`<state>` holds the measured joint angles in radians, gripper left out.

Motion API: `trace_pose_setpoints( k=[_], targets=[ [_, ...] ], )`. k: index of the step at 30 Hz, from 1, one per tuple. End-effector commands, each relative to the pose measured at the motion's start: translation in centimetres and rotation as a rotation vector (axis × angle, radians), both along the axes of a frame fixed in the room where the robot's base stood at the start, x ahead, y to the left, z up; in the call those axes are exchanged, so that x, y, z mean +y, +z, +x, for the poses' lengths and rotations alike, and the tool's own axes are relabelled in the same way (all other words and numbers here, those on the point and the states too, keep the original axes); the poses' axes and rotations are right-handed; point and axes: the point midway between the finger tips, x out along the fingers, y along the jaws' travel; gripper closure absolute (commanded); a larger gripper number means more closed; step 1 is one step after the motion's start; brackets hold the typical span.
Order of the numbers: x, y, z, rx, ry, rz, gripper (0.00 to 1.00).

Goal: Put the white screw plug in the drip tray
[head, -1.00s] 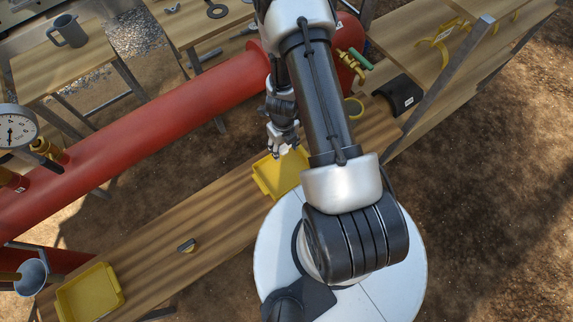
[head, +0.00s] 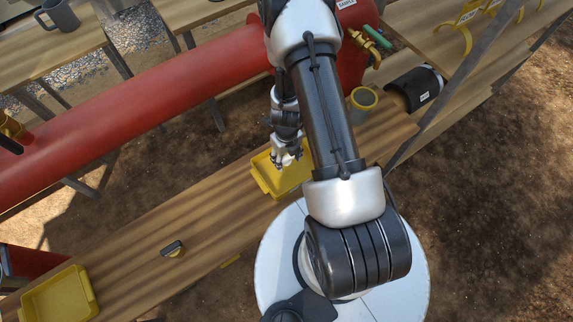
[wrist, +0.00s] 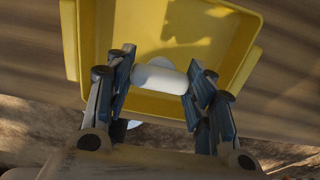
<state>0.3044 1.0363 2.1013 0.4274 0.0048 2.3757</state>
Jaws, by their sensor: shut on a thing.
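The white screw plug (wrist: 160,78) is between my gripper's fingers in the wrist view. My gripper (wrist: 158,85) is shut on it, one finger at each side. A yellow tray (wrist: 215,25) lies beyond the plug in that view, and the plug overlaps its floor in the picture. In the head view my gripper (head: 287,162) is over this yellow tray (head: 265,183), which my arm partly hides. I cannot tell whether the plug touches the tray floor. A second yellow tray (head: 62,298) sits at the lower left of the bench. Neither tray shows a readable label.
A red pipe (head: 150,97) runs behind the bench. A yellow-rimmed cup (head: 363,99) and a black half-sleeve (head: 415,88) stand at the right.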

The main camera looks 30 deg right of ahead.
Motion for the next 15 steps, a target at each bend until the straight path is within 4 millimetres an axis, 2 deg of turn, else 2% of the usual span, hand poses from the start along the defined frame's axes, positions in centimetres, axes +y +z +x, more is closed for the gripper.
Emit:
trace_pose_setpoints(
  k=[9,15],
  targets=[
    [0.0,-3.9,0.0,0.0,0.0,0.0,0.81],
    [0.0,-4.2,0.0,0.0,0.0,0.0,0.81]
  ],
)
